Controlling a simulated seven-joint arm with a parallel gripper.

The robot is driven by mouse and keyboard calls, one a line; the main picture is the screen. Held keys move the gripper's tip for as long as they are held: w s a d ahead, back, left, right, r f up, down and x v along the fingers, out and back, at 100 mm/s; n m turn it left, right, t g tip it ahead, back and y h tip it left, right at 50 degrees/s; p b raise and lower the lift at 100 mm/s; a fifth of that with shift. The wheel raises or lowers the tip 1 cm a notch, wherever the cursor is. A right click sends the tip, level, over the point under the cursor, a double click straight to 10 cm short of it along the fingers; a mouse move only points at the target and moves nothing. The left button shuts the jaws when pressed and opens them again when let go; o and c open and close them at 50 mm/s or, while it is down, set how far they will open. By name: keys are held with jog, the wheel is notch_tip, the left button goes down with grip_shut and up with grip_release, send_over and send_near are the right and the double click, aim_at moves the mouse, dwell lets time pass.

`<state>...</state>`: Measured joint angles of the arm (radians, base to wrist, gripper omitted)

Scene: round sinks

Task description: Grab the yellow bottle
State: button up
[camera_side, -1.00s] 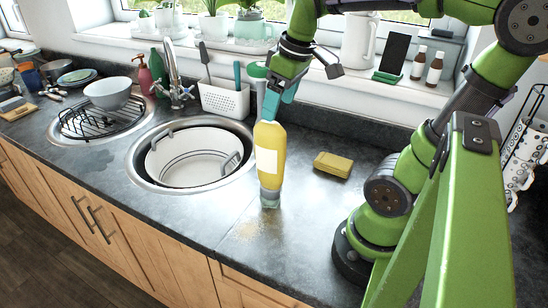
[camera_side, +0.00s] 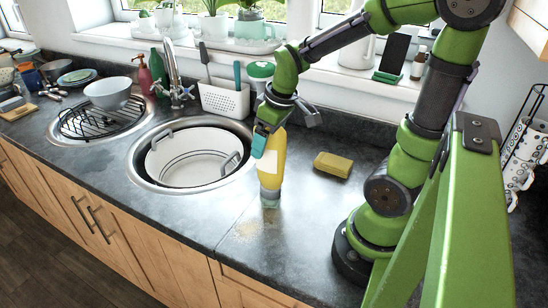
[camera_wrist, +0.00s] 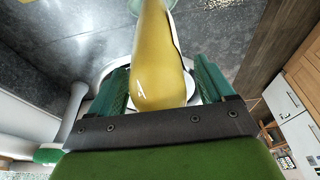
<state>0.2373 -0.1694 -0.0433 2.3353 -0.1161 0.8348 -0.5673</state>
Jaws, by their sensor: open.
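The yellow bottle (camera_side: 271,172) stands upright on the dark counter, to the right of the round sink with the white basin. It has a pale label and a grey lower end. My gripper (camera_side: 262,146) is at the upper part of the bottle in the side view and covers some of it. In the wrist view, the bottle (camera_wrist: 159,60) lies between the two green fingers of my gripper (camera_wrist: 158,90). The fingers are open, with one on each side of the bottle; I cannot tell if either touches it.
A yellow sponge (camera_side: 333,164) lies to the right of the bottle. A white utensil holder (camera_side: 224,100) stands behind, near the tap (camera_side: 174,75). The white basin (camera_side: 193,156) sits in the sink at left. Crumbs (camera_side: 247,229) lie on the counter in front.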

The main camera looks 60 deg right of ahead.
jog(key=shift+c, duration=0.2)
grip_shut()
dwell(0.3)
